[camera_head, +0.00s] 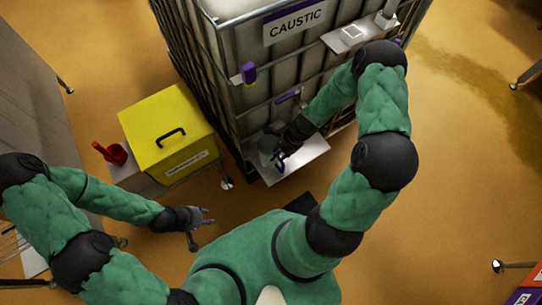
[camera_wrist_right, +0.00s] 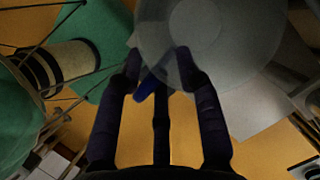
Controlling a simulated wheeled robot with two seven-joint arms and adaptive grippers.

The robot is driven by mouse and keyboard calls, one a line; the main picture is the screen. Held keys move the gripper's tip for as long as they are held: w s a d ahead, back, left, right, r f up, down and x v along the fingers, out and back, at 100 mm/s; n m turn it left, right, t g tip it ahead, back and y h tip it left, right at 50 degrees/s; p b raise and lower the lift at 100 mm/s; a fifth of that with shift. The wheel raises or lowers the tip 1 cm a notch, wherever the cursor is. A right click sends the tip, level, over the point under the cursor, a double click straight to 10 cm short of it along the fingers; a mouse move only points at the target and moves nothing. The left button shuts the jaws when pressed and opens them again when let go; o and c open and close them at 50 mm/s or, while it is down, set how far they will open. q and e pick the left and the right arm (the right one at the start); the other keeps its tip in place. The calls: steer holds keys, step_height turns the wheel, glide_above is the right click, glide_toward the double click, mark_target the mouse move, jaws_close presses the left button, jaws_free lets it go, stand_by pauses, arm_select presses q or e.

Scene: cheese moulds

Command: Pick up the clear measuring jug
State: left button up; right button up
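The clear measuring jug (camera_head: 267,143) appears as a greyish see-through vessel on the small white shelf (camera_head: 303,166) at the foot of the caustic tank. It fills the top middle of the right wrist view (camera_wrist_right: 218,45), with a round outline showing. My right gripper (camera_head: 281,161) is at the jug's near side. In the wrist view its dark fingers (camera_wrist_right: 160,60) are spread apart, with the tips overlapping the jug's edge; whether they touch it is unclear. A small blue piece (camera_wrist_right: 148,86) shows between them. My left gripper (camera_head: 205,216) is open and empty, low over the floor.
The caged tank with a "CAUSTIC" sign (camera_head: 296,22) stands right behind the shelf. A yellow box (camera_head: 168,128) with a black handle and a red scoop-like item (camera_head: 110,153) stand to its left. A wet-looking stain (camera_head: 480,80) lies on the floor at right.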

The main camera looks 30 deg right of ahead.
steer(key=b+x, duration=0.2)
steer(key=x, duration=0.2)
steer(key=shift+w+f+b, duration=0.1)
steer(key=shift+f+b, duration=0.15)
steer(key=shift+b, duration=0.05)
steer(key=shift+r, duration=0.1)
jaws_close()
